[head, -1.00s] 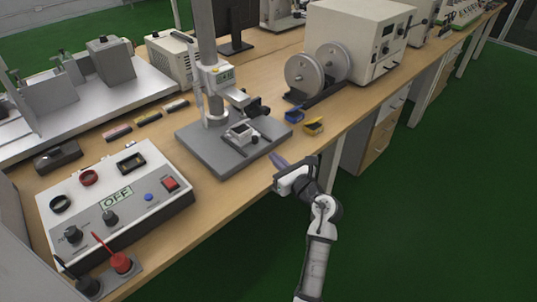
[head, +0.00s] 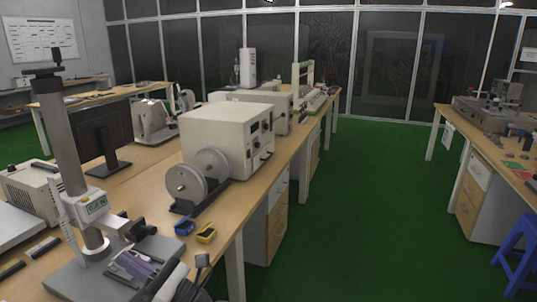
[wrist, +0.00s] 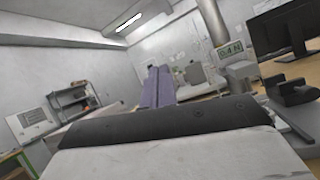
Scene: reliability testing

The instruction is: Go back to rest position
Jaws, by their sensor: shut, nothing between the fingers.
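My gripper (head: 124,258) shows at the bottom left of the head view. Its purple fingers are together and empty, and they overlap the base of the test stand in the picture; I cannot tell the gap between them. In the wrist view the shut fingers (wrist: 158,85) point away from the camera, toward the room's wall. The test stand (head: 72,150), a grey column with a small digital display, is just left of my gripper. Its display (wrist: 231,49) also shows in the wrist view, right of the fingers. Part of my white arm is cut off by the lower frame edge.
The green aisle (head: 380,215) is clear; a blue stool (head: 517,245) stands at right.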

